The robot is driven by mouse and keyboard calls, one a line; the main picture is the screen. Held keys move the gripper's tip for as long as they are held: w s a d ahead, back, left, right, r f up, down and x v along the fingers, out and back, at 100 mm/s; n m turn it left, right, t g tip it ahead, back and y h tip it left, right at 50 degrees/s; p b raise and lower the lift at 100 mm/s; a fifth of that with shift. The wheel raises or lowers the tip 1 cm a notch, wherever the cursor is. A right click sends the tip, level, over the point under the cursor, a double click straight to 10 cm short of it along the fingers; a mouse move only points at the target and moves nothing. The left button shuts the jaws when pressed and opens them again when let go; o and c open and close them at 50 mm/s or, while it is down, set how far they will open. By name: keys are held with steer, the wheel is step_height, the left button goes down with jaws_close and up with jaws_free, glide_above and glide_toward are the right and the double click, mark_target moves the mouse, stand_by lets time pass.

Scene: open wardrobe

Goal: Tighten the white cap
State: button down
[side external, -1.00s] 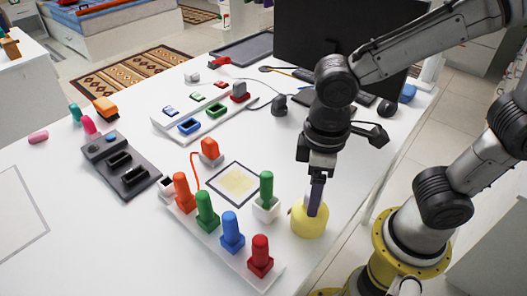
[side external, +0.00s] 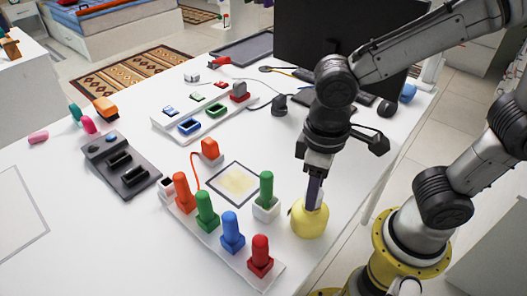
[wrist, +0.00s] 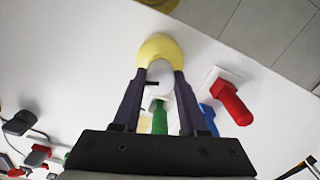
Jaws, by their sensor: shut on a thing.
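A yellow rounded bottle (side external: 309,220) stands on the white table near its right edge, and it also shows in the wrist view (wrist: 158,46). The white cap (wrist: 160,75) sits at its top, between my fingers in the wrist view, with a dark mark on it. My gripper (side external: 314,203) points down at the bottle's top and is shut on the cap; its two dark fingers (wrist: 157,82) lie on either side of it. In the side view the fingers mostly hide the cap.
A green peg (side external: 266,188) in a white block stands just left of the bottle. A white rack with red, green and blue pegs (side external: 231,231) lies further left. A framed pad (side external: 234,184) lies behind. A dark monitor (side external: 385,50) stands at the back. The front left table is clear.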

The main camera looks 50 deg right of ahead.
steer(key=m, duration=1.4)
steer(key=shift+m, duration=0.4)
steer(key=shift+c, duration=1.8)
jaws_free()
steer(key=shift+c, duration=0.4)
